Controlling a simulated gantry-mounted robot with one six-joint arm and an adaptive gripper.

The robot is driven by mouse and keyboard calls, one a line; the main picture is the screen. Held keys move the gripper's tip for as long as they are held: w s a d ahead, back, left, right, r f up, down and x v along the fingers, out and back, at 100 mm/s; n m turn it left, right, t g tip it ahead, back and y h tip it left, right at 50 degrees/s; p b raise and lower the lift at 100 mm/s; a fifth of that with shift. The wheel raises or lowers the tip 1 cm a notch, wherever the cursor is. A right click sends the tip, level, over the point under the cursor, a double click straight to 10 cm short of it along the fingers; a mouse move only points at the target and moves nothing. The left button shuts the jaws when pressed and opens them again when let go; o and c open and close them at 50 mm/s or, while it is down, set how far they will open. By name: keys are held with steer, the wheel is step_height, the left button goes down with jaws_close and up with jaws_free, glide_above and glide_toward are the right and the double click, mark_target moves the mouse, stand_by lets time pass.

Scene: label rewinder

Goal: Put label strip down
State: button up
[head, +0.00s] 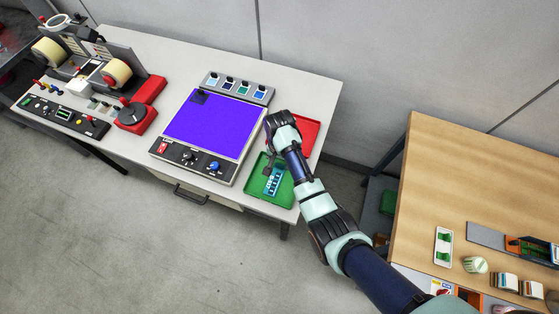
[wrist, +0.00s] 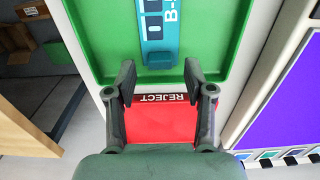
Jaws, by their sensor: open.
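The label strip is a teal piece with dark blocks and white lettering. It lies in the green tray (head: 286,194), and shows in the head view (head: 273,182) and the wrist view (wrist: 155,30). My gripper (wrist: 160,76) is open and empty, with its two fingers spread. In the wrist view the near end of the strip lies just ahead of and between the fingertips, apart from them. In the wrist view the green tray (wrist: 218,45) fills the top middle, and the far end of the strip is cut off by the frame.
A red tray (head: 308,130) marked REJECT adjoins the green one, partly behind my arm. A purple-lit panel (head: 212,125) with knobs stands to the left, and the label rewinder (head: 100,75) farther left. A wooden table (head: 450,175) stands at right across a floor gap.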

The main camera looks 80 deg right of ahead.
step_height(320, 180, up, 10)
steer(key=shift+p, duration=0.4)
steer(key=shift+f, duration=0.1)
steer(key=w+a+r+n+t+h, duration=0.1)
steer(key=w+a+r+n+t, duration=0.2)
steer(key=w+a+r+n, duration=0.45)
steer(key=w+a+r+n+t+h, duration=0.2)
steer(key=w+a+n+t, duration=0.15)
steer(key=w+a, duration=0.8)
steer(key=s+a+r+n+t+y, duration=0.1)
steer(key=a+r+n+t, duration=0.1)
steer(key=a+r, duration=0.2)
steer(key=s+a+r+n+t+y, duration=0.1)
steer(key=s+a+r+n+t, duration=0.1)
steer(key=a, duration=0.8)
steer(key=s+a+r+n+t+y, duration=0.1)
steer(key=s+a+r+n+t, duration=0.1)
steer(key=a+r+n, duration=0.2)
steer(key=a+r, duration=0.2)
steer(key=a, duration=0.1)
